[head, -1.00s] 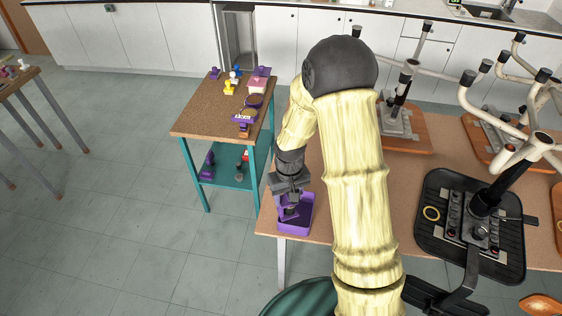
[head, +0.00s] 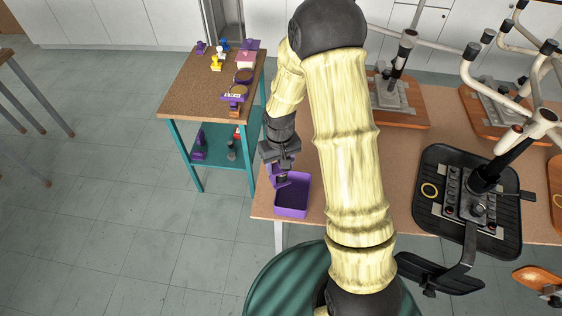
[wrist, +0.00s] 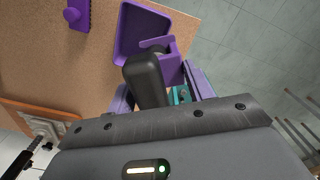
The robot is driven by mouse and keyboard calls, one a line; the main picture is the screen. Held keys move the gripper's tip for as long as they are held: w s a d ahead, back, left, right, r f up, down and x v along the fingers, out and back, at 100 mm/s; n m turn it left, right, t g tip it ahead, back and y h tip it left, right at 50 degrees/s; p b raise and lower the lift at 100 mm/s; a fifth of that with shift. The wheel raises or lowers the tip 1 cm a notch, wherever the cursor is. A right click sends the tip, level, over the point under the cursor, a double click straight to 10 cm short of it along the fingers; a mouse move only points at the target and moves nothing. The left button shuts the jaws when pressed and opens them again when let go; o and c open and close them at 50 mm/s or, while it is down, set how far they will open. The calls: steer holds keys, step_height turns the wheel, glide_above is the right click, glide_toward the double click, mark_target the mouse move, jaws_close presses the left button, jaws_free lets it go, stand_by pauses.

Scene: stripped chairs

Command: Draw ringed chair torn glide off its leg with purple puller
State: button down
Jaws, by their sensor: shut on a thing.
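My gripper (head: 280,172) is at the bench's left end, above and beside the purple tray (head: 304,192). It is shut on the purple puller (head: 276,181). In the wrist view the puller (wrist: 172,66) shows a purple bracket beside a dark rounded part, in front of the tray (wrist: 128,35). The jaws' grip is partly hidden.
The brown bench (head: 400,225) carries other upturned chairs with wooden seats (head: 415,112). A teal trolley (head: 178,150) with small coloured items stands left, a floor gap between it and the bench. A purple item (wrist: 75,14) lies on the bench in the wrist view.

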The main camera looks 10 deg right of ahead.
steer(key=shift+w+d+f+b, duration=0.1)
steer(key=shift+w+f+b, duration=0.1)
steer(key=shift+f+b, duration=0.75)
steer(key=shift+w+d+f+b, duration=0.15)
steer(key=shift+f+b, duration=0.4)
steer(key=shift+f, duration=0.75)
steer(key=shift+s+a, duration=0.1)
steer(key=shift+a, duration=0.15)
steer(key=shift+s+r, duration=0.1)
steer(key=shift+d+p, duration=0.25)
steer(key=shift+p, duration=0.05)
steer(key=shift+w+d+g+y+p, duration=0.2)
steer(key=shift+d+y+p, duration=0.3)
steer(key=shift+y+p, duration=0.25)
steer(key=shift+w+d+g+y+p, duration=0.1)
steer(key=shift+w+d+y+p, duration=0.05)
steer(key=shift+d+y+p, duration=0.55)
steer(key=shift+a, duration=0.1)
steer(key=shift+w+d+f+g+y+p, duration=0.15)
steer(key=shift+d+f+y+p, duration=0.25)
steer(key=shift+d+y, duration=0.3)
steer(key=shift+w+d+f+g+y+p, duration=0.15)
steer(key=shift+d+y+p, duration=0.35)
steer(key=shift+y, duration=0.25)
